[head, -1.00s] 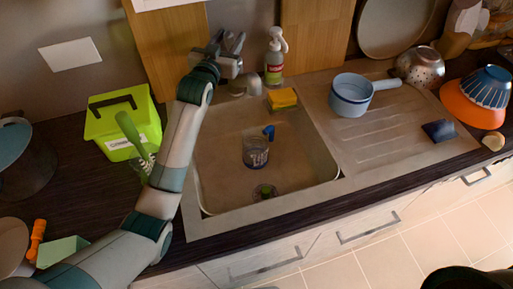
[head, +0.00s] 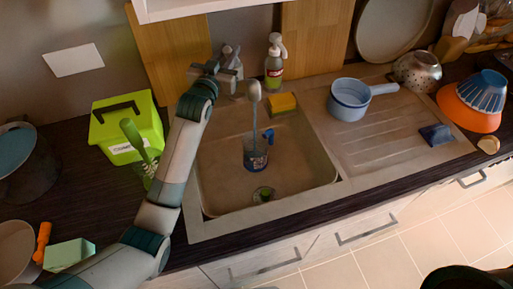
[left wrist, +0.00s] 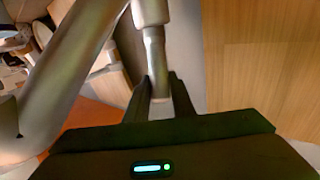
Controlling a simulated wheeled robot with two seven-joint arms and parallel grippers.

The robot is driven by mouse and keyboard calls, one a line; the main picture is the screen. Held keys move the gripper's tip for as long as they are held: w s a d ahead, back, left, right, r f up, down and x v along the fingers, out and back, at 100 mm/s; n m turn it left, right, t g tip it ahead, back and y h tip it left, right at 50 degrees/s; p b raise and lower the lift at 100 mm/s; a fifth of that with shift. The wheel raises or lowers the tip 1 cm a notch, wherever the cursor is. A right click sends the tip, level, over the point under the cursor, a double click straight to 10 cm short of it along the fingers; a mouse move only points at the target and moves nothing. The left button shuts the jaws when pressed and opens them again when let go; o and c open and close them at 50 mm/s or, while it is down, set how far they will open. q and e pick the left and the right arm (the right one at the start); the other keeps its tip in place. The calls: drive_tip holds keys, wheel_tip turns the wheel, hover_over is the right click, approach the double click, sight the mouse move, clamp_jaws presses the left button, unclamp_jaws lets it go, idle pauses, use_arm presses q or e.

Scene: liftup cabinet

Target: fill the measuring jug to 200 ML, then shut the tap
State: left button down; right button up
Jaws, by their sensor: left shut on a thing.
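The clear measuring jug (head: 255,158) with a blue handle stands upright in the sink (head: 215,190). A stream of water (head: 254,118) falls from the tap spout (head: 253,91) into it. Some liquid seems to be in the jug, but I cannot read its level or marks. My left gripper (head: 228,68) is at the tap behind the sink. In the left wrist view its two dark fingers (left wrist: 157,95) are shut on the slim metal tap lever (left wrist: 156,60), one on each side. My right gripper is not in view.
A yellow sponge (head: 282,102) and a spray bottle (head: 274,65) stand close to the tap at the sink's back edge. A blue saucepan (head: 349,103) sits on the drainboard. A green box (head: 125,128) is left of my arm. The sink floor around the jug is clear.

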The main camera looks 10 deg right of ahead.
use_arm(q)
drive_tip(key=shift+s+f, duration=0.1)
drive_tip(key=shift+f, duration=0.05)
idle(1.2)
idle(0.9)
idle(0.3)
drive_tip(key=shift+r+p, duration=0.25)
drive_tip(key=shift+p, duration=0.35)
drive_tip(key=p, duration=0.2)
drive_tip(key=g+p, duration=0.1)
drive_tip(key=p, duration=0.1)
drive_tip(key=shift+w+d+r+y, duration=0.15)
drive_tip(key=shift+w+r+y, duration=0.05)
drive_tip(key=shift+w+y, duration=0.15)
drive_tip(key=shift+f, duration=0.2)
